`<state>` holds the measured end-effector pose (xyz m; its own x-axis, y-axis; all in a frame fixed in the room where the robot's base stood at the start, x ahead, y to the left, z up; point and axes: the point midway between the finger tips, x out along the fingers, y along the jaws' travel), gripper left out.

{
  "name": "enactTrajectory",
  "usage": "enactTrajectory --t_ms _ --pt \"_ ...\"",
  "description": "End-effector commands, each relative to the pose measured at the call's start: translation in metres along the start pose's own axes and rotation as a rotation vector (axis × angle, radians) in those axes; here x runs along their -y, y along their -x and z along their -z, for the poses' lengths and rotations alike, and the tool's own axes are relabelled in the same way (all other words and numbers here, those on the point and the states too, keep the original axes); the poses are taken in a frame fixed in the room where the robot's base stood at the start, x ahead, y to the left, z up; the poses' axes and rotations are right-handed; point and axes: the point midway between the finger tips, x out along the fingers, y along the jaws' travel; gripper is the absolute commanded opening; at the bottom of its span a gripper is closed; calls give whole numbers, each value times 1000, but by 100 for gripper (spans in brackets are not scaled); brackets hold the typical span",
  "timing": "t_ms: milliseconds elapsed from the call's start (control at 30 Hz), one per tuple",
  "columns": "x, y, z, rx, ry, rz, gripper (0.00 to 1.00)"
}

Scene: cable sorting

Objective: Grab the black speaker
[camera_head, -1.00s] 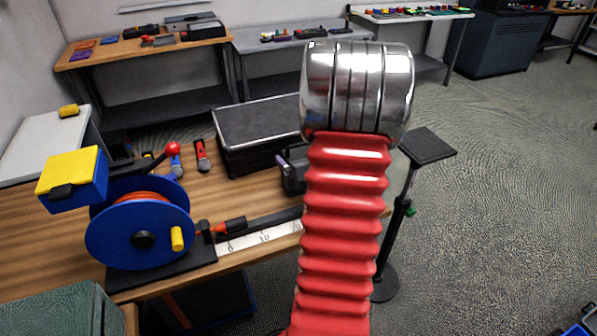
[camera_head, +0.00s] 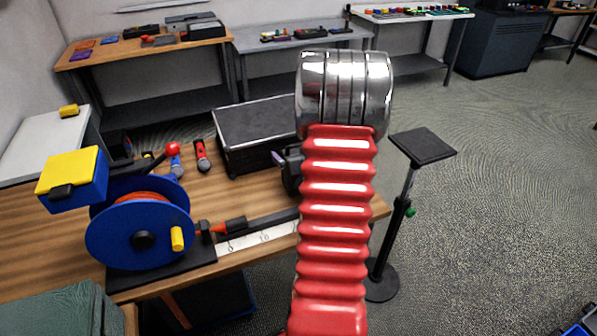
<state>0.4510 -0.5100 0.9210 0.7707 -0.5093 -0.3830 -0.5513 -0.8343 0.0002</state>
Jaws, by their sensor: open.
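A large black box (camera_head: 258,122) with a flat dark top lies at the back of the wooden workbench, partly behind my arm. It may be the black speaker; no speaker grille can be made out. My red ribbed arm rises through the middle of the view and ends in a shiny metal cylinder. My gripper's fingers do not show. A small dark object (camera_head: 290,165) with a purplish tip is partly covered by my arm, right of the box's front; I cannot tell what it is.
A blue cable reel (camera_head: 115,235) stands on the workbench (camera_head: 60,240), near a yellow-and-blue box (camera_head: 72,178) and red-and-black tools (camera_head: 201,155). A black-topped stand (camera_head: 423,145) is right of my arm. Cluttered tables line the back wall. Carpet on the right is mostly free.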

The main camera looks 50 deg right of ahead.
Motion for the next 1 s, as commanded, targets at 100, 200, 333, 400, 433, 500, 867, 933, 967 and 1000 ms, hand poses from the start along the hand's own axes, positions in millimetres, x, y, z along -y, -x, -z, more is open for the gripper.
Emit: enactTrajectory --t_ms 100,200,333,400,433,500,867,933,967,1000 --pt "0 0 0 0 0 0 100" --pt "0 0 0 0 0 0 95" --pt "0 0 0 0 0 0 86" --pt "0 0 0 0 0 0 81" --pt "0 0 0 0 0 0 79" --pt "0 0 0 0 0 1 74" --pt "1 0 0 0 1 1 49" --pt "1 0 0 0 1 1 44" --pt "1 0 0 0 1 2 42" --pt "1 0 0 0 1 2 39"
